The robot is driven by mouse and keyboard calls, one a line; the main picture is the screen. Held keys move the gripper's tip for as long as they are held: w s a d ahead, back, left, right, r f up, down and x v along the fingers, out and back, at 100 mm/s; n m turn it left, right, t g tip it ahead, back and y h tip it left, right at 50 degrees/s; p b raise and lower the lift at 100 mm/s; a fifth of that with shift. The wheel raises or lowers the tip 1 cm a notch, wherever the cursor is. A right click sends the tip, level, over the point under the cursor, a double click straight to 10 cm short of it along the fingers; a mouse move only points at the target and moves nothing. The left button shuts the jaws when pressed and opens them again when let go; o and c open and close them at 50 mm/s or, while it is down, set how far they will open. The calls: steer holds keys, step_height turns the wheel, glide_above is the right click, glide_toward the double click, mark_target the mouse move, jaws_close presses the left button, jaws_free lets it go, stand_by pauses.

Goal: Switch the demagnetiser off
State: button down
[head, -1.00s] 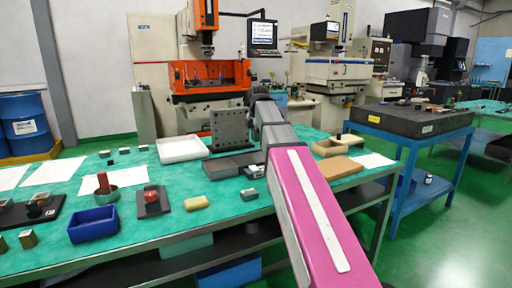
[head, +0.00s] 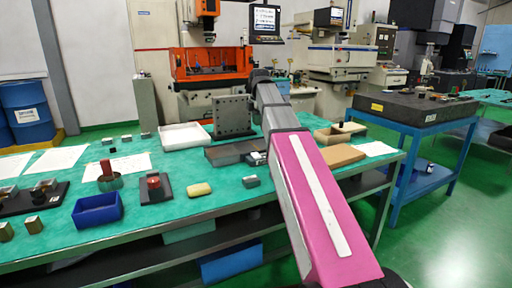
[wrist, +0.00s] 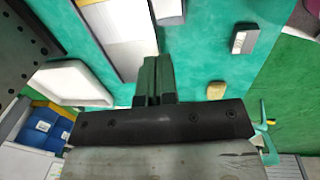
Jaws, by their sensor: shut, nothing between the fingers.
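I cannot tell for certain which thing is the demagnetiser. A flat dark grey box (head: 228,153) lies on the green bench top beside the upright angle plate; its switch is not readable. A black plate with a red-topped part (head: 153,188) lies further left. My gripper (wrist: 152,80) is shut and empty, with its two fingers together over the bench in the wrist view; in the head view my arm hides it. A long box with a pale top (wrist: 120,40) lies just beyond and left of the fingertips, apparently the same flat box.
The angle plate (head: 233,115) and white tray (head: 185,136) stand close by; the tray also shows in the wrist view (wrist: 75,82). A yellow block (head: 199,189), small grey block (head: 250,182) and blue bin (head: 97,210) lie nearer. A brown board (head: 342,157) is right of my arm.

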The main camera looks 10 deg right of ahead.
mark_target(257, 155)
steer(key=f, duration=0.4)
steer(key=w+f, duration=0.1)
steer(key=f, duration=0.9)
steer(key=shift+w+a, duration=0.3)
steer(key=shift+f, duration=0.15)
steer(key=shift+s, duration=0.1)
steer(key=shift+s+d+r, duration=0.25)
steer(key=shift+s, duration=0.35)
